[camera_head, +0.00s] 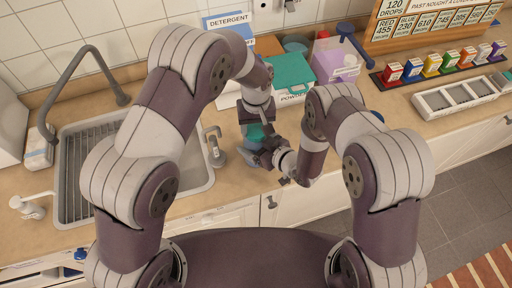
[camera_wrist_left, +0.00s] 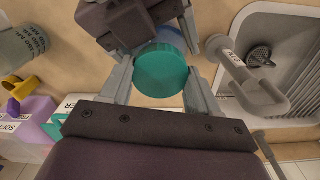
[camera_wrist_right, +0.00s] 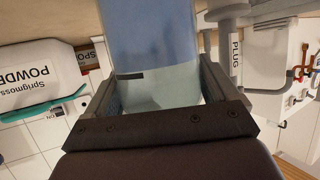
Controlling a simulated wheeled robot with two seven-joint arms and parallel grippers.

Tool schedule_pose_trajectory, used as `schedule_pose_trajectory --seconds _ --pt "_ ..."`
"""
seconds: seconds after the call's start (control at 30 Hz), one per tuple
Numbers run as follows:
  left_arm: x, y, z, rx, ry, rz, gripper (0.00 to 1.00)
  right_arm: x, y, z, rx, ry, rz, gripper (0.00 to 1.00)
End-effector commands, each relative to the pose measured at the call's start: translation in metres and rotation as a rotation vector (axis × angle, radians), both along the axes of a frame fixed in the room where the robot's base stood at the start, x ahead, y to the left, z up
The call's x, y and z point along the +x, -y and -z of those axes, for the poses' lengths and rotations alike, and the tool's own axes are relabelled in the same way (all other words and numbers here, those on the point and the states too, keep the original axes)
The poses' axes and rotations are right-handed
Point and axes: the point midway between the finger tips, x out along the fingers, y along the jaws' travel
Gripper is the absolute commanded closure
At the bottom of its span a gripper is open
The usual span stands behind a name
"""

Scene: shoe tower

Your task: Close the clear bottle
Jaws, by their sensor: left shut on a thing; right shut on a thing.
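The clear bottle (camera_head: 249,156) has a bluish tint and stands near the counter's front edge, partly hidden by my arms. It fills the middle of the right wrist view (camera_wrist_right: 155,40), between the fingers of my right gripper (camera_wrist_right: 160,80), which is shut on it. The round teal cap (camera_head: 254,132) is over the top of the bottle; it shows large in the left wrist view (camera_wrist_left: 162,74). My left gripper (camera_wrist_left: 162,85) is shut on the cap, a finger on each side. I cannot tell whether the cap is seated on the bottle's neck.
The sink (camera_head: 85,180) lies to the left, with a grey plug (camera_head: 214,150) beside the bottle. Behind stand a detergent box (camera_head: 229,28) and a powder container with a teal lid (camera_head: 290,75). Coloured dropper bottles (camera_head: 432,65) and a white tray (camera_head: 455,97) are at the right.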

Motion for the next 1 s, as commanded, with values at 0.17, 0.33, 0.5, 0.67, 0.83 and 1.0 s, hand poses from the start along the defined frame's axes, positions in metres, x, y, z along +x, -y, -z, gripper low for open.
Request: schedule_pose_trajectory --seconds 0.17,0.33,0.5,0.67,0.83,1.0 --pt "0.000 0.000 0.000 0.000 0.000 -0.003 0.36 0.000 0.000 -0.001 0.001 0.002 0.001 0.98" --pt "0.000 0.000 0.000 0.000 0.000 -0.004 0.14 0.001 0.000 -0.001 0.001 0.002 0.001 0.98" --pt "0.000 0.000 -0.001 0.000 0.000 -0.004 0.14 0.001 0.000 -0.001 0.001 0.002 0.001 0.98" --pt "0.001 0.000 -0.018 -0.002 0.003 -0.005 0.14 0.000 0.000 -0.001 0.001 0.002 0.001 0.98" --pt "0.000 0.000 -0.040 -0.001 0.001 -0.005 0.14 0.000 0.000 -0.001 0.001 0.002 0.001 0.98" --pt "0.000 0.000 -0.046 0.000 0.000 -0.005 0.14 0.001 0.000 -0.001 0.001 0.002 0.001 0.98"
